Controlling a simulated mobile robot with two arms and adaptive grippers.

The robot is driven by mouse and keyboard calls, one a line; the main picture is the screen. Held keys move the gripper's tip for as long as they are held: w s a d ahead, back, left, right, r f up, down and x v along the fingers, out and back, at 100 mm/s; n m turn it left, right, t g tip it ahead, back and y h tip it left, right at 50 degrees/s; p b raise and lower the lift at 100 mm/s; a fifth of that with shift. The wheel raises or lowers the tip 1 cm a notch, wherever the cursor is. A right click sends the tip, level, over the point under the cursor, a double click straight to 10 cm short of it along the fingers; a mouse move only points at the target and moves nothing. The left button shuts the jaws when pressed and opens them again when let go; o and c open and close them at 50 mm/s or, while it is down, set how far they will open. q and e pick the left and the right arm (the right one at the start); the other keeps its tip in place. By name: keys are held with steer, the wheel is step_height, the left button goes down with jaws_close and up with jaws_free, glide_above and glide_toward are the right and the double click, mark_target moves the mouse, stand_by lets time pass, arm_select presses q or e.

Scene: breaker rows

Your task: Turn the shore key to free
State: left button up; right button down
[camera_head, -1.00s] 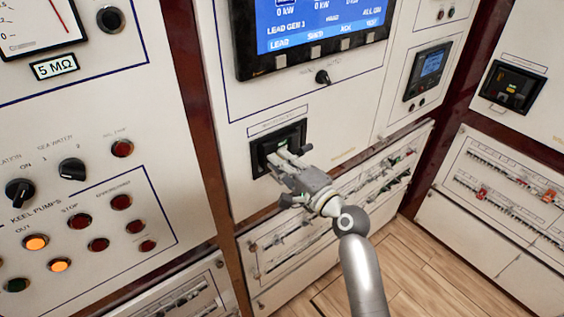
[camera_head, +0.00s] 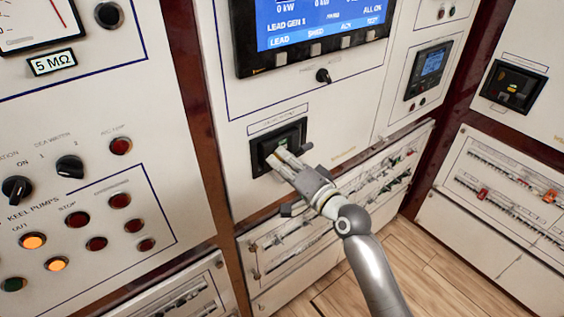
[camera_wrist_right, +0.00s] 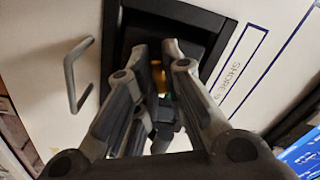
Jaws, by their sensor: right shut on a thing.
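The shore unit (camera_head: 258,160) is a black recessed box on the white panel in the head view. Its black frame also shows in the right wrist view (camera_wrist_right: 206,20), beside a printed label (camera_wrist_right: 228,76) that reads "SHORE". My right gripper (camera_head: 277,158) reaches into the recess and is shut. In the wrist view its fingers (camera_wrist_right: 158,50) close around a small yellowish piece, the shore key (camera_wrist_right: 157,76), mostly hidden by the fingers. The key's exact angle cannot be told. My left gripper is not in view.
A small black knob (camera_head: 323,76) and a blue display (camera_head: 315,18) sit above the unit. A metal handle (camera_wrist_right: 78,75) stands out beside it in the wrist view. Breaker rows (camera_head: 375,175) lie below right. Knobs and lit buttons (camera_head: 33,241) fill the left panel.

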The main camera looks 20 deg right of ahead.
steer(key=n, duration=0.6)
steer(key=shift+n+p, duration=0.3)
steer(key=shift+p, duration=0.05)
steer(key=n+p, duration=0.1)
steer(key=n, duration=0.5)
stand_by(0.4)
steer(key=c, duration=1.5)
jaws_free()
steer(key=v, duration=1.2)
